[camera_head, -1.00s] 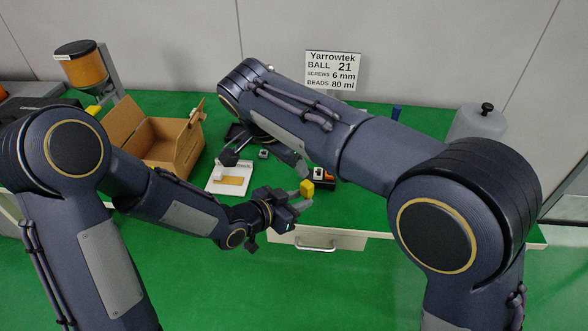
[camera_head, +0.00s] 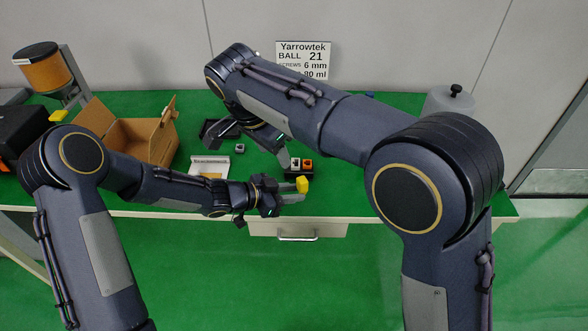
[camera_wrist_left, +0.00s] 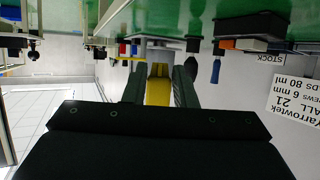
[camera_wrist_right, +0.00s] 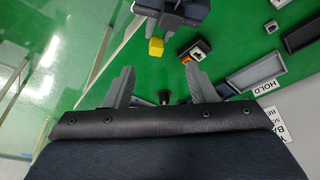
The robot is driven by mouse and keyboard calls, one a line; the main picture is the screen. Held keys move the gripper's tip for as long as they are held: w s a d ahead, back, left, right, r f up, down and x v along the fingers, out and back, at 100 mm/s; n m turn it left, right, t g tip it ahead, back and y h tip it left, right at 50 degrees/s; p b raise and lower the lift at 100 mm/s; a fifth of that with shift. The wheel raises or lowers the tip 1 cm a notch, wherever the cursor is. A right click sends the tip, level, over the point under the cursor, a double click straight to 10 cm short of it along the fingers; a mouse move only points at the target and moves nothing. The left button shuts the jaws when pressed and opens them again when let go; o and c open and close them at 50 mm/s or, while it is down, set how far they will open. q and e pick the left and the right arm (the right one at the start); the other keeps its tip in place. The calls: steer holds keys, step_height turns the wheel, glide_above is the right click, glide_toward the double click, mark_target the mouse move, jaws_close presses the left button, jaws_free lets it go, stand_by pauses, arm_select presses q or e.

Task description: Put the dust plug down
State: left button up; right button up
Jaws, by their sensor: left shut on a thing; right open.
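The dust plug appears to be the yellow block (camera_head: 303,185) at the tip of my left gripper (camera_head: 292,191). The plug also shows between the fingers in the left wrist view (camera_wrist_left: 158,92) and near the top of the right wrist view (camera_wrist_right: 155,47). My right gripper (camera_wrist_right: 159,70) is open and empty, its fingers spread. In the head view it is above the bench, behind the left gripper. The plug's held faces are hidden by the fingers.
A small orange-and-white module (camera_head: 302,164) stands near the bench's front edge, behind the plug. An open cardboard box (camera_head: 150,140) is at left.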

mark_target(302, 179)
arm_select(q)
steer(key=shift+w+d, duration=0.1)
arm_select(e)
steer(key=w+d+f+m+g+y, duration=0.3)
steer(key=w+d+m, duration=0.1)
steer(key=w+d, duration=0.2)
steer(key=shift+h, duration=0.3)
steer(key=f, duration=1.1)
steer(key=shift+s+d+f, duration=0.2)
steer(key=shift+s+f, duration=0.1)
steer(key=shift+s, duration=0.05)
steer(key=c, duration=0.9)
arm_select(q)
steer(key=o, duration=0.6)
steer(key=shift+c, duration=0.2)
arm_select(e)
jaws_close()
arm_select(q)
steer(key=o, duration=0.5)
